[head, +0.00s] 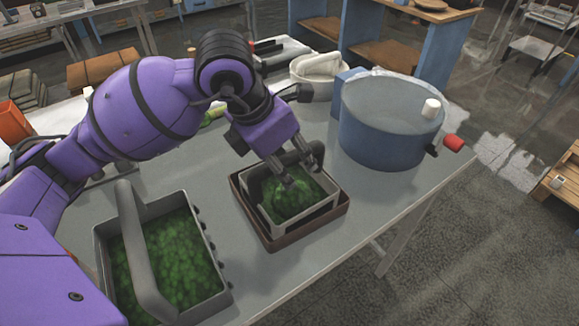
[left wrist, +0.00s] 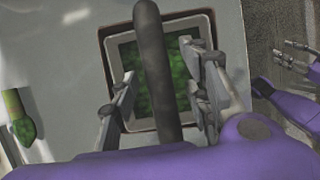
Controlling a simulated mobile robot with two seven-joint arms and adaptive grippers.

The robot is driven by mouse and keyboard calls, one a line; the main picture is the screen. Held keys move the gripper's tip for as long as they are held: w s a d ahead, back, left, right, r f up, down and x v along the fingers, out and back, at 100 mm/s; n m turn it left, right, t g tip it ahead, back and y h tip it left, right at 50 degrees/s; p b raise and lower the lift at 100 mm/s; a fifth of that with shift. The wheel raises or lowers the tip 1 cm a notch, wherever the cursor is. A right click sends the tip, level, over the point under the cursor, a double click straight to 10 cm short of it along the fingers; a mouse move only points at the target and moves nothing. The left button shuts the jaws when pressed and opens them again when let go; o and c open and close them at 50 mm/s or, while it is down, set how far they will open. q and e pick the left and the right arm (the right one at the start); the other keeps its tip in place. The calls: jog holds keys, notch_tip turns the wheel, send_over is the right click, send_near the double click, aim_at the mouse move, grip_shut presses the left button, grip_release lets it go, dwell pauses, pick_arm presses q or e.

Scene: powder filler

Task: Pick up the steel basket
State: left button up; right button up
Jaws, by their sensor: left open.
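The steel basket (head: 308,219) is a small square grey basket full of green leafy stuff, with a bar handle arching over it. It stands in a brown tray (head: 248,222) in the middle of the table. My left gripper (head: 302,172) is open just over the basket, fingers pointing down. In the left wrist view the basket (left wrist: 122,55) lies under the gripper. Its dark handle (left wrist: 153,60) runs between the two spread fingers, with gaps on both sides. My right gripper (left wrist: 298,57) shows at the right edge of that view, fingers apart, away from the basket.
A larger grey basket (head: 214,300) with green contents and a thick handle stands at the table's near left. A big blue-grey round vessel (head: 385,135) with a red knob (head: 453,143) stands right of the tray. A white container (head: 318,68) is behind.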

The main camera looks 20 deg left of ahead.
pick_arm(q)
grip_shut()
jog(key=shift+r, duration=0.1)
dwell(0.4)
jog(key=shift+r, duration=0.2)
notch_tip(320, 180, up, 10)
jog(key=shift+r, duration=0.1)
dwell(0.4)
